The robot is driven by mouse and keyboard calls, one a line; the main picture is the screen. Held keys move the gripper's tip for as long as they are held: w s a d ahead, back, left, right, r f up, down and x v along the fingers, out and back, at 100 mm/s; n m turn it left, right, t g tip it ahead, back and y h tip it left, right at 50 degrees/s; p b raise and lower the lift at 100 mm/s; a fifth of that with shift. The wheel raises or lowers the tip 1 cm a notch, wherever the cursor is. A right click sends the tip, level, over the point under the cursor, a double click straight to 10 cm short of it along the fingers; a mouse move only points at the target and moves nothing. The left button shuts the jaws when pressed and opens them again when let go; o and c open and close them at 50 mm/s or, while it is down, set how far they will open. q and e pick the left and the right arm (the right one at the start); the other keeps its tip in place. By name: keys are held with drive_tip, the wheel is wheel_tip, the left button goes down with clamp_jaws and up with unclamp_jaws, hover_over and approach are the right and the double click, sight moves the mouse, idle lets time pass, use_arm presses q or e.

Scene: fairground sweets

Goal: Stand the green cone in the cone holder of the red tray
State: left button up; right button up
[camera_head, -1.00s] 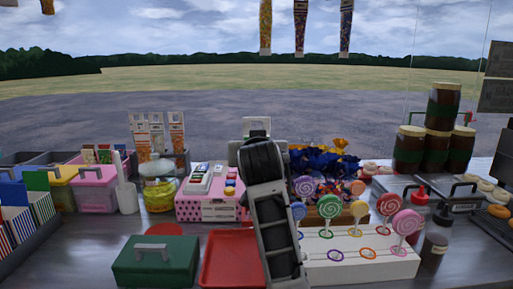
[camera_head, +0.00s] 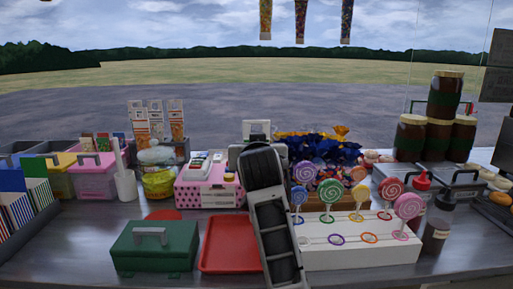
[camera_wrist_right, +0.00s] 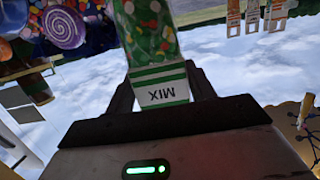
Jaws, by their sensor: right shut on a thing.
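My right gripper (camera_wrist_right: 161,88) is shut on the green cone (camera_wrist_right: 150,35), a clear cone of mixed coloured sweets with a green-striped white label reading MIX, which appears upside down in the right wrist view. The cone's far end runs out of that picture. In the head view my right arm stands in the middle and hides the gripper and cone. The red tray (camera_head: 228,258) lies flat on the counter just left of this arm, which covers its right edge. I cannot make out its cone holder. My left gripper is not in view.
A green cash box (camera_head: 153,252) stands left of the tray. A white lollipop stand (camera_head: 345,258) is close on the right. A pink dotted box (camera_head: 207,196) is behind the tray, with blue-wrapped sweets (camera_head: 322,150) at the back.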

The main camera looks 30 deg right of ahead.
drive_tip(key=shift+f, duration=0.15)
drive_tip(key=shift+f+b, duration=0.55)
drive_tip(key=shift+f, duration=0.55)
drive_tip(key=o, duration=1.5)
drive_tip(key=shift+c, duration=0.2)
